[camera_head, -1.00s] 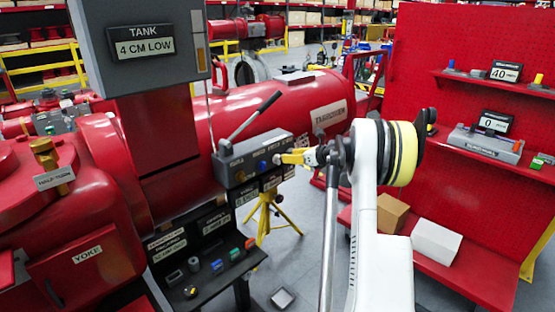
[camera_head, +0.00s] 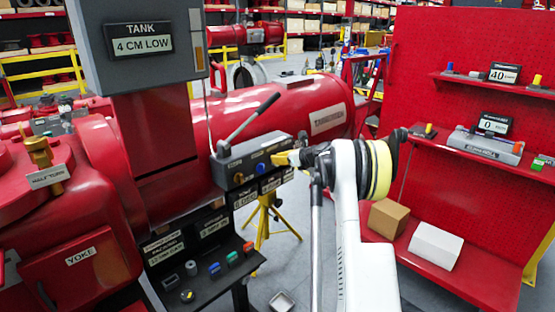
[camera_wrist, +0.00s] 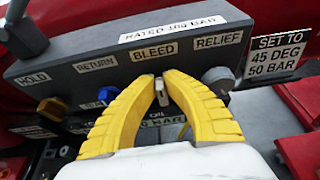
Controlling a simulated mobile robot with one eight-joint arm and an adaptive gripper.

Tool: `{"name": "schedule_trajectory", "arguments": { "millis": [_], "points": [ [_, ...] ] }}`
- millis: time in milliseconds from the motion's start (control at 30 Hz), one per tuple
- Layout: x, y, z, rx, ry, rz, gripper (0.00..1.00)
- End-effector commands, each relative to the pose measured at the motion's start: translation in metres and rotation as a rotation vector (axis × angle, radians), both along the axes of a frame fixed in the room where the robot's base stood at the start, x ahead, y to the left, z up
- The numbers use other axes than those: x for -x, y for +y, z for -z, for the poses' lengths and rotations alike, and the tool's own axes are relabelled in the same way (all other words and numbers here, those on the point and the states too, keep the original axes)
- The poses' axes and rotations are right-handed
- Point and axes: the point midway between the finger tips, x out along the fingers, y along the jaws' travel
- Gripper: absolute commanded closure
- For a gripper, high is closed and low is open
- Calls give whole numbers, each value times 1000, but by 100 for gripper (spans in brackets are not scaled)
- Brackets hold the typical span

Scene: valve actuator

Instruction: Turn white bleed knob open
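The white bleed knob (camera_wrist: 161,92) shows in the wrist view as a narrow, slightly tilted bar below the BLEED label. It sits on the front of a grey control block (camera_wrist: 100,62). My gripper (camera_wrist: 160,82) has its two yellow fingertips close together on either side of the knob, and they appear to touch it. In the head view my gripper (camera_head: 287,158) is at the right part of the grey block (camera_head: 243,162), and the knob is hidden behind the fingers.
On the block are a blue knob (camera_wrist: 108,95), an orange knob (camera_wrist: 52,108) and a grey relief knob (camera_wrist: 218,78). A long lever (camera_head: 252,118) rises from its left end. A red tank (camera_head: 290,108) lies behind. A red shelf unit (camera_head: 460,40) stands right.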

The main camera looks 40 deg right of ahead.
Motion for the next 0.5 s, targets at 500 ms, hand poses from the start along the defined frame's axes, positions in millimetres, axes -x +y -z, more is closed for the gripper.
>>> {"name": "schedule_trajectory", "arguments": {
  "millis": [500],
  "points": [
    [-1,4,0,111,-9,-2,100]
  ]
}}
